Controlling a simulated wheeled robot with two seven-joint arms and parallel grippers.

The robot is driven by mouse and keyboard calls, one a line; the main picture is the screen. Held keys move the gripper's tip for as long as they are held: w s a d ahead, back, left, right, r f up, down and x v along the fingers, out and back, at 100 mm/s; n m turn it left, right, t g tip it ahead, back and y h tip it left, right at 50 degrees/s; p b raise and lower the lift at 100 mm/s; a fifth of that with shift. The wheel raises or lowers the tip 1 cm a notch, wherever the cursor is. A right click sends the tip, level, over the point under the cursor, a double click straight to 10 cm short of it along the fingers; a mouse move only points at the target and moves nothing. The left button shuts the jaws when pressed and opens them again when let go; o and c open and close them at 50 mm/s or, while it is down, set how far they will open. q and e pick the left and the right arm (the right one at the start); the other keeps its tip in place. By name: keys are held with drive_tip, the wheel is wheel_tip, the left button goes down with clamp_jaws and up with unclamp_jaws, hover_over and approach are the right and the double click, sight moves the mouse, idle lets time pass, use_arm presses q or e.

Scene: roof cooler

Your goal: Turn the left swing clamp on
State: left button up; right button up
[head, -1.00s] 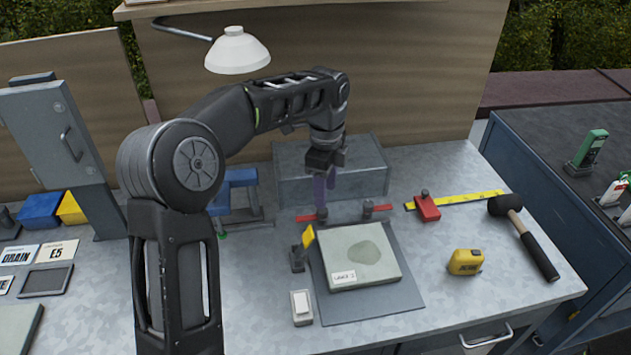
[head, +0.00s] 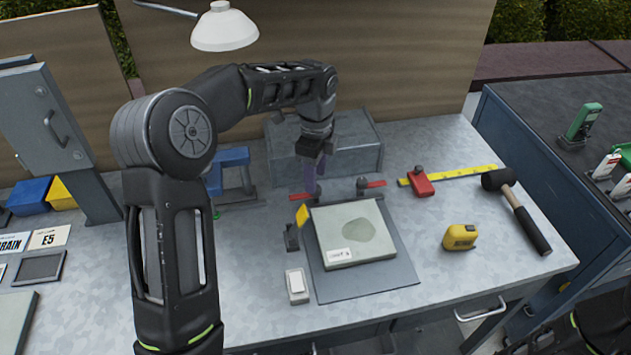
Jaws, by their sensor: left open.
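The left swing clamp (head: 297,197) shows as a red bar behind the left back corner of a pale stone slab (head: 335,222). Its post is mostly hidden by my left gripper (head: 311,185). That gripper points down with purple fingers, right at the clamp's post. I cannot tell whether the fingers touch it. The jaws are open. A second red swing clamp (head: 376,184) with a dark knob stands behind the slab's right back corner. My right gripper is out of view; only part of my right arm shows at the lower right.
A grey box (head: 350,158) stands behind the clamps. A dark block with a yellow lever (head: 302,215) is left of the slab, with a white switch (head: 297,285) in front. A yellow tape measure (head: 460,237) and a mallet (head: 527,222) lie to the right, with clear bench between.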

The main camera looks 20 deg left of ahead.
sight(305, 193)
use_arm(q)
drive_tip(key=shift+f, duration=1.6)
drive_tip(key=shift+c, duration=0.5)
clamp_jaws()
